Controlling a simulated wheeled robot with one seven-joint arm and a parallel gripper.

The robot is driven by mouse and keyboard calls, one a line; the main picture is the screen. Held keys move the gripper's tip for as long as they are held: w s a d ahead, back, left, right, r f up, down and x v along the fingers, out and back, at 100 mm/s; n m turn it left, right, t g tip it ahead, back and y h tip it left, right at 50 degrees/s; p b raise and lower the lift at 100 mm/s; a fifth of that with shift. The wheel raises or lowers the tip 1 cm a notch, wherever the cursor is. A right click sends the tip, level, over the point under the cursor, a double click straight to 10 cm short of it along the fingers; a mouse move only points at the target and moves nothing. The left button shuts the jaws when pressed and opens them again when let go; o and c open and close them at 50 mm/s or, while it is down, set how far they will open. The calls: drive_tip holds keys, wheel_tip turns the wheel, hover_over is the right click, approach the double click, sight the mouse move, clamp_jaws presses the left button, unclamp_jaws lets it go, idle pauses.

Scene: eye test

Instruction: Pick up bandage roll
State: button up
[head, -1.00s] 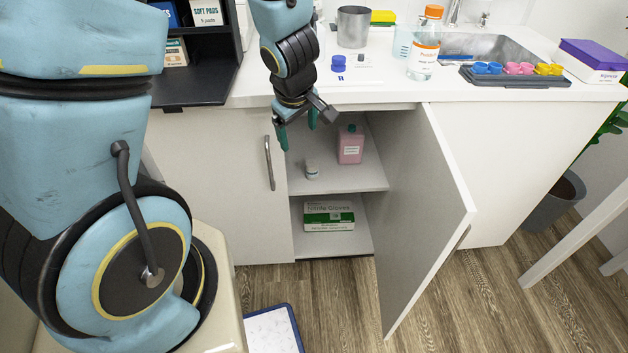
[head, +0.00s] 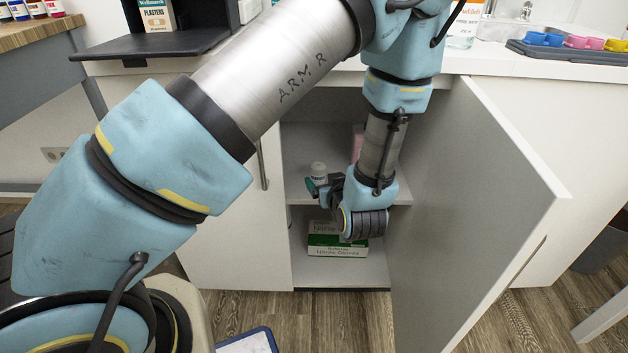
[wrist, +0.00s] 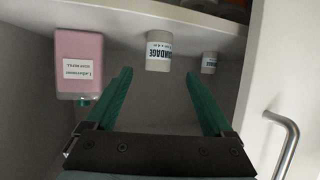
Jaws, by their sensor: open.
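In the wrist view, which looks upside down, a white bandage roll (wrist: 159,52) with a dark-lettered label stands on the shelf (wrist: 205,16). It lies between the lines of my gripper's green fingers, just past their tips, apparently apart from them. A second, smaller-looking bandage roll (wrist: 208,62) stands to its right. My gripper (wrist: 158,76) is open and empty. In the head view, one white roll (head: 318,169) shows on the cabinet's upper shelf, just above my gripper (head: 318,188); I cannot tell which roll it is. My wrist hides part of the shelf.
A pink bottle (wrist: 80,62) stands left of the rolls in the wrist view; my arm mostly hides it in the head view. A glove box (head: 337,246) sits on the lower shelf. The open cabinet door (head: 490,190) flanks my arm on the right.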

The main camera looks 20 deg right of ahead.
sight(320, 173)
drive_tip(key=b+x, duration=0.1)
drive_tip(key=x, duration=0.8)
drive_tip(key=shift+d+r, duration=0.15)
drive_tip(key=shift+r, duration=0.05)
drive_tip(key=shift+c, duration=0.2)
clamp_jaws()
